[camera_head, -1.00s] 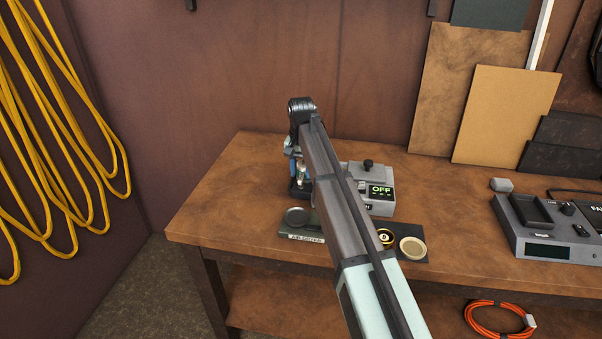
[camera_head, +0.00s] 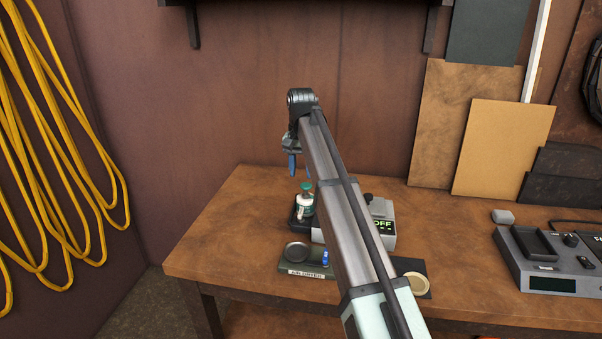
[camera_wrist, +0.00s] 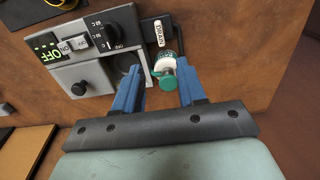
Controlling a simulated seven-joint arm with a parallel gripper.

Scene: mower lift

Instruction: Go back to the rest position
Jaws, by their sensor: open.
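My gripper (camera_head: 293,164) is raised above the left part of the workbench (camera_head: 210,235), its blue fingers pointing down. In the wrist view its two blue fingers (camera_wrist: 159,68) are apart with nothing held between them. A small white bottle with a green cap (camera_head: 306,203) stands below the gripper, clear of it, on a dark tray (camera_head: 298,221). In the wrist view the bottle (camera_wrist: 167,66) shows between and beyond the fingers, beside a label reading DRAIN (camera_wrist: 160,33). My arm hides part of the bench behind it.
A grey device with an OFF display (camera_head: 382,226) stands right of the bottle, partly behind my arm. A shelf (camera_head: 310,3) crosses the wall above. Yellow hose (camera_head: 75,190) hangs at left.

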